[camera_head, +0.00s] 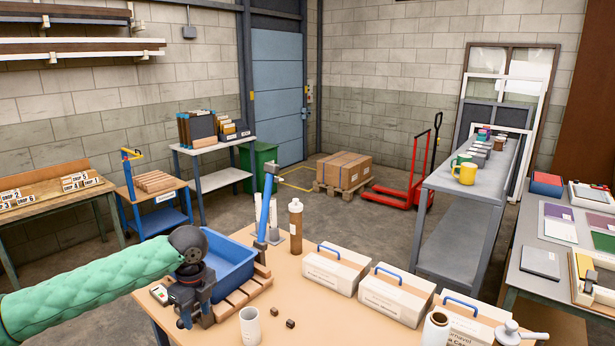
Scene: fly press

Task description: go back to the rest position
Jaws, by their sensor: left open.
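My left arm in its green padded sleeve comes in from the left. My left gripper (196,318) points down, open, with nothing seen between its fingers. It is over the left part of the tan table (310,312), just in front of the blue bin (228,262) and left of the white mug (250,326). The gripper and wrist hide part of the bin's near left side. Whether the fingertips touch the table I cannot tell. My right gripper is not in view.
The bin sits on wooden slats (246,292). A blue upright post (264,207) and a brown bottle (296,226) stand behind. Two small dark cubes (290,324) lie right of the mug. Several white cases with blue handles (335,270) line the right.

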